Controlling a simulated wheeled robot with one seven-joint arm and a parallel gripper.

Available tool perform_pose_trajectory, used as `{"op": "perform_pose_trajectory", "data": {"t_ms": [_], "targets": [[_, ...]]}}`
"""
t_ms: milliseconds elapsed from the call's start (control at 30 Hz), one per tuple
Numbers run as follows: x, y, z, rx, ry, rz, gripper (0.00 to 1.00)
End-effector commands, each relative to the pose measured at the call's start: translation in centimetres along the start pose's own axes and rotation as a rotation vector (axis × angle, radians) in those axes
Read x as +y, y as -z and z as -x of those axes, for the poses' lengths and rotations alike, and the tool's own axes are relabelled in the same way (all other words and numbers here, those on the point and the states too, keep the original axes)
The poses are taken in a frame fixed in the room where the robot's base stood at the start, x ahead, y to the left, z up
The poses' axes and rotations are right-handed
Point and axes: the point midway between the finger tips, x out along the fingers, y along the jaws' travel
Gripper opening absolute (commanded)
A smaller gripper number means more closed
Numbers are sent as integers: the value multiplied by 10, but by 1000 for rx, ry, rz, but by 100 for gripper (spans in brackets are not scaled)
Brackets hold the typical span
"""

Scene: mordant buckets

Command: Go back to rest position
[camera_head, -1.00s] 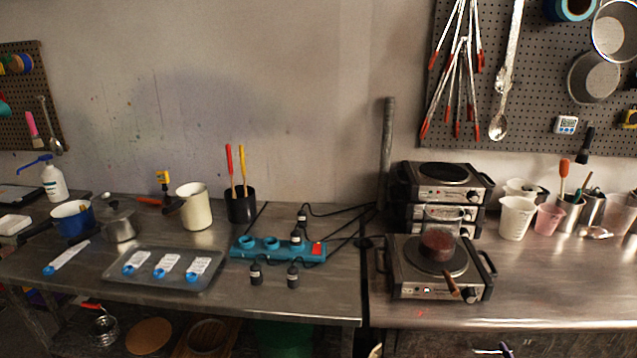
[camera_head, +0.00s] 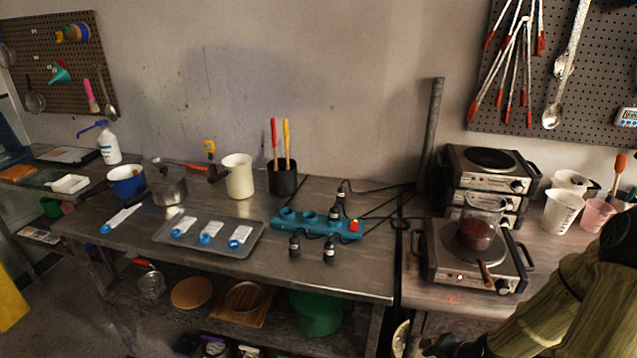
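My arm (camera_head: 560,310) enters from the lower right, olive-coloured with black joints. My gripper (camera_head: 450,346) seems to be the dark part at the bottom edge, in front of the bench and below the hot plate. It is partly cut off, and its fingers cannot be made out. No object is clearly seen in it. The hot plate (camera_head: 448,262) stands on the right bench with a clear vessel (camera_head: 476,234) of dark red content on its burner. A brown handle (camera_head: 486,276) points toward the front.
Stacked hot plates (camera_head: 487,160) stand behind. A teal power strip (camera_head: 317,224), small dark bottles, a grey tray (camera_head: 208,238), pots and a cream jug (camera_head: 238,176) are on the left bench. White and pink beakers (camera_head: 597,214) are at right, near my arm. Floor at lower left is open.

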Motion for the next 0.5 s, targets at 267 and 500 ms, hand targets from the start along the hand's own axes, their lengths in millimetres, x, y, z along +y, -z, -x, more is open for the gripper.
{"op": "perform_pose_trajectory", "data": {"t_ms": [267,500], "targets": [[-37,-18,47,-27,-167,340,55],[-72,-41,93,-56,-238,585,55]]}}
